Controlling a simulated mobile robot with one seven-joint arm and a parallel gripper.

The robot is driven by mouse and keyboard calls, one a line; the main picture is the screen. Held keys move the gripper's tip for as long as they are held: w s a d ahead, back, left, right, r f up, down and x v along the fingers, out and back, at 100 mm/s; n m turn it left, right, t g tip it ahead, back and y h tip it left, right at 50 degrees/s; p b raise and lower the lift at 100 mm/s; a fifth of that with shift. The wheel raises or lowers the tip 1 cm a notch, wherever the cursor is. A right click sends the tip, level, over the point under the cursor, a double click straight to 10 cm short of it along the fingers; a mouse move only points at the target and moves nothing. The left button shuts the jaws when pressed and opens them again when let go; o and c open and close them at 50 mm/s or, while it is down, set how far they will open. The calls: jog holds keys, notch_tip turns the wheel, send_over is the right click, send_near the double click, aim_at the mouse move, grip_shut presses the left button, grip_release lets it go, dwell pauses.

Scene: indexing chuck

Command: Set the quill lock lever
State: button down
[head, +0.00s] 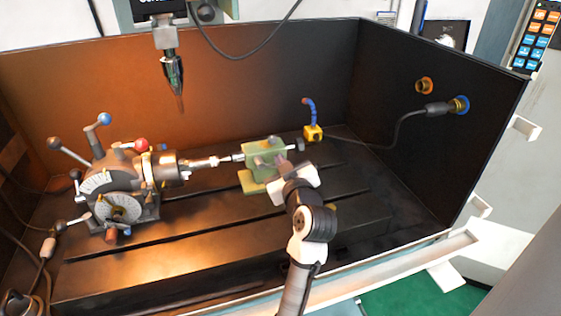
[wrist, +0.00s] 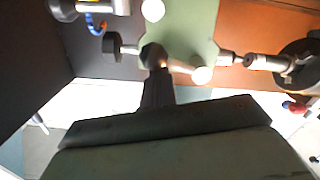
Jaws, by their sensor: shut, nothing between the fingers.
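The green tailstock (head: 262,152) stands on the slotted table, its quill (head: 238,156) pointing left. In the wrist view, the green body (wrist: 190,25) fills the top middle. A short lever with a pale ball knob (wrist: 203,75) lies across its near edge; another pale knob (wrist: 153,10) is higher up. I cannot tell for sure which is the quill lock lever. My gripper (head: 283,163) is at the tailstock's near right side. Its shut fingers (wrist: 154,62) are empty and overlap the lever's left end in the wrist view; contact cannot be told.
The indexing head with its chuck (head: 165,168) is to the left, joined by a bar to the quill. A spindle with a tool (head: 173,75) hangs above. A yellow block with a blue hose (head: 312,132) stands behind the tailstock. Dark walls enclose the back and right.

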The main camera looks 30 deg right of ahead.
jog(key=shift+s+d+f, duration=0.1)
jog(key=shift+d+f, duration=0.05)
jog(key=shift+f, duration=0.3)
